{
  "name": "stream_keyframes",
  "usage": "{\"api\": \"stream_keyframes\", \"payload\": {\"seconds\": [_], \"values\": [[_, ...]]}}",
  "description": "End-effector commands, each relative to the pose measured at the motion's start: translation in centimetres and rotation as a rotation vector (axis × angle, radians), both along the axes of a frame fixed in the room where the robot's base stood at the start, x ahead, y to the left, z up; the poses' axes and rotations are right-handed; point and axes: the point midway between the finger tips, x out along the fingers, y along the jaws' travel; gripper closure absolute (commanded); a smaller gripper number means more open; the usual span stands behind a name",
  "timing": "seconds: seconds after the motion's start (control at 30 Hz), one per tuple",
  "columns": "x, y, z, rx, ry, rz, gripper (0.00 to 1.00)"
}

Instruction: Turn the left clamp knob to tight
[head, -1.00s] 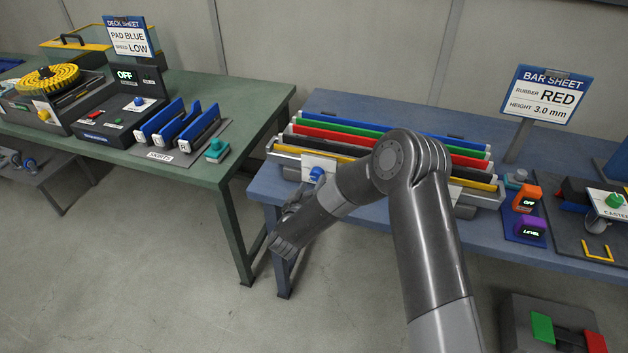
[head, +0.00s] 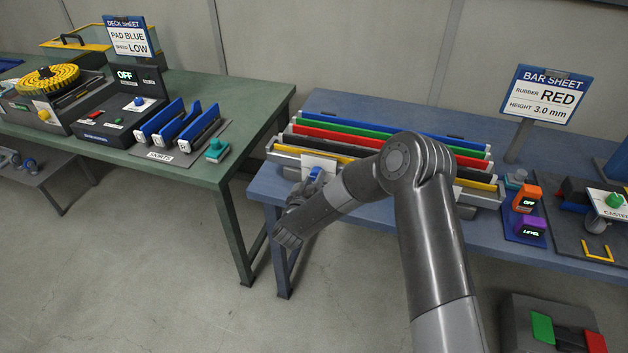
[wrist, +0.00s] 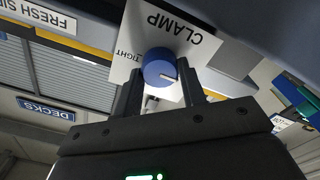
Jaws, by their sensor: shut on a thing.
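The left clamp knob (wrist: 160,68) is a blue round dial with a white pointer line. It sits on a white plate (wrist: 188,42) lettered CLAMP and TIGHT, which appears upside down in the wrist view. The pointer is at the knob's lower right there, away from the word TIGHT. My gripper (wrist: 160,84) has a dark finger on each side of the knob and is shut on it. In the head view the knob (head: 316,173) shows at the left front of the bar holder, with my gripper (head: 308,183) at it. My arm hides the holder's front middle.
The bar holder (head: 485,198) carries several coloured bars on the blue table (head: 350,103). A BAR SHEET sign (head: 545,95) and control boxes (head: 527,215) stand to the right.

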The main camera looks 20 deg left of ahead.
Motion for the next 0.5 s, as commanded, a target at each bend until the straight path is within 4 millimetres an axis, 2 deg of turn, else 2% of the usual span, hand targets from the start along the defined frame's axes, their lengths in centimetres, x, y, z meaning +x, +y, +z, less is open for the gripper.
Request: {"api": "stream_keyframes", "payload": {"seconds": [0.1,0.5], "values": [[-0.01,0.01,-0.01,0.000,0.001,0.001,0.86],[-0.03,0.05,0.05,0.083,0.000,0.001,0.86]]}}
